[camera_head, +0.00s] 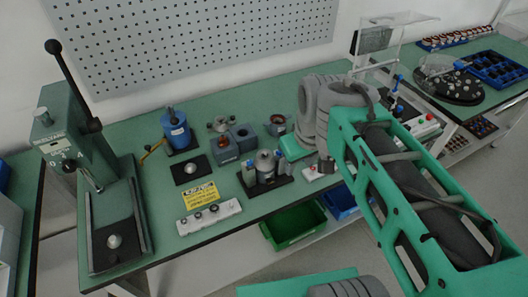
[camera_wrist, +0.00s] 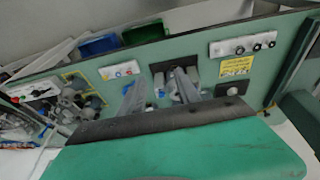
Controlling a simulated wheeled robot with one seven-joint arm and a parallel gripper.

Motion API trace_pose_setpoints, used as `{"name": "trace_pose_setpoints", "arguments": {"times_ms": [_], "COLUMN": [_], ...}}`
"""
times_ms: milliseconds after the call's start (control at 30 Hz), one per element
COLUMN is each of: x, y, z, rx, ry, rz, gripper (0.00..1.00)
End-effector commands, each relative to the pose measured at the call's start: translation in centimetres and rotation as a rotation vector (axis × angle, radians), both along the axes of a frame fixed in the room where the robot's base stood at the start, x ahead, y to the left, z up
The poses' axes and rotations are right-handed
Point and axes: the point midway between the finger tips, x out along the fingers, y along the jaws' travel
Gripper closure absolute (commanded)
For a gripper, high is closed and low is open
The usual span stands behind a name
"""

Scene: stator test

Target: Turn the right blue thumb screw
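A dark fixture base (camera_head: 276,187) on the green bench carries a round metal part (camera_head: 265,163) in the middle. A small blue piece stands at either side: the left one (camera_head: 249,172) and the right one (camera_head: 281,162), which look like the thumb screws. My arm comes in from the right in the head view, and its end hangs just right of the fixture. In the wrist view my gripper (camera_wrist: 160,93) has two grey fingers spread apart, with a small blue spot between them. The dark fixture base (camera_wrist: 172,66) shows beyond them. Contact with a screw cannot be told.
A lever press (camera_head: 75,150) stands at the left. A blue-topped device (camera_head: 176,128) and grey blocks (camera_head: 244,138) stand behind. A green bin (camera_head: 292,226) sits below the bench edge.

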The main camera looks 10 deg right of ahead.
Motion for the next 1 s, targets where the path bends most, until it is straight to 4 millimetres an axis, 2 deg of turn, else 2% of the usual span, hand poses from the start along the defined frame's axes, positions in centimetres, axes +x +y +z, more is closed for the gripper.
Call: {"name": "trace_pose_setpoints", "arguments": {"times_ms": [33,200,300,400,567,800,1000], "x": [2.3,10.2,13.6,15.5,16.2,16.1,16.2], "y": [0.1,0.7,1.1,1.3,1.4,1.4,1.4], "z": [-0.7,-1.9,-3.2,-4.0,-5.0,-9.3,-11.7], "rx": [-0.027,-0.111,-0.131,-0.138,-0.141,-0.140,-0.142], "ry": [0.039,0.161,0.208,0.234,0.244,0.244,0.241], "rz": [0.112,0.605,0.841,0.991,1.062,1.059,1.058], "gripper": [0.61,0.61,0.61,0.61,0.61,0.61,0.61]}}
